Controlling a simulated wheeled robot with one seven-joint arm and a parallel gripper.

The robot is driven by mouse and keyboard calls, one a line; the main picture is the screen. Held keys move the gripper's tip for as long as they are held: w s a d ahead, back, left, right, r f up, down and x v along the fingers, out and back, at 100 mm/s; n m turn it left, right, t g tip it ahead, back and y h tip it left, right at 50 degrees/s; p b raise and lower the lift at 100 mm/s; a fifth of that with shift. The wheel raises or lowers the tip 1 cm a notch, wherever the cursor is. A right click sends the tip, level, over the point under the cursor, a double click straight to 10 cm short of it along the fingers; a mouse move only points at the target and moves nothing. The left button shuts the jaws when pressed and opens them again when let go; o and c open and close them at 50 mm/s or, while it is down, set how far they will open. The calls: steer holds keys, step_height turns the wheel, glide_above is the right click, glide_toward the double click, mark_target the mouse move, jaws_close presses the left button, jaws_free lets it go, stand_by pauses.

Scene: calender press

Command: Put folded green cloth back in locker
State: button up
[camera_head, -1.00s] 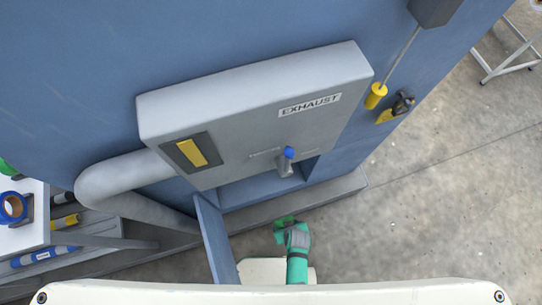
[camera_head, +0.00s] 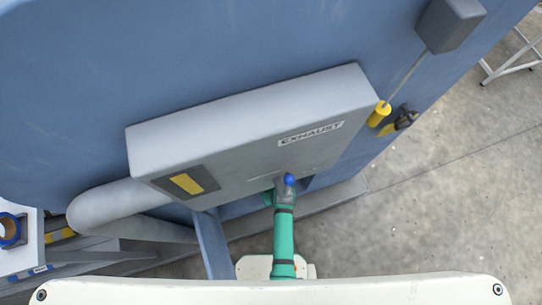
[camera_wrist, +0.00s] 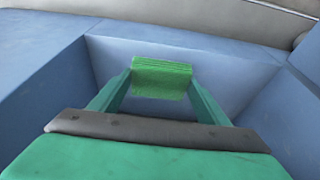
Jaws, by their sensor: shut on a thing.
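The folded green cloth (camera_wrist: 161,78) is in the wrist view, held between the two fingers of my gripper (camera_wrist: 160,84), which is shut on it. The cloth and fingers are inside or at the mouth of the blue locker (camera_wrist: 115,52), whose walls show behind and on both sides. In the head view my green arm reaches to the locker opening below the grey exhaust box, and the box hides the cloth and fingertips. The locker's blue door (camera_head: 212,245) stands open to the left of my arm.
The grey exhaust box (camera_head: 255,125) overhangs the opening, with a blue-tipped lever (camera_head: 290,180) right by my arm. A grey pipe (camera_head: 105,205) curves at the left. A yellow pendant handle (camera_head: 379,114) hangs at the right.

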steer(key=w+f, duration=0.1)
steer(key=w+a, duration=0.1)
steer(key=w, duration=0.1)
steer(key=w+f, duration=0.1)
steer(key=w, duration=0.1)
steer(key=shift+w+a+f, duration=0.1)
steer(key=shift+a+f, duration=0.2)
steer(key=shift+a, duration=0.05)
steer(key=shift+f, duration=1.9)
steer(key=shift+w+a+f, duration=0.1)
steer(key=shift+w+f, duration=0.1)
steer(key=shift+w, duration=0.05)
steer(key=shift+f, duration=0.15)
steer(key=shift+f, duration=0.1)
steer(key=o, duration=1.1)
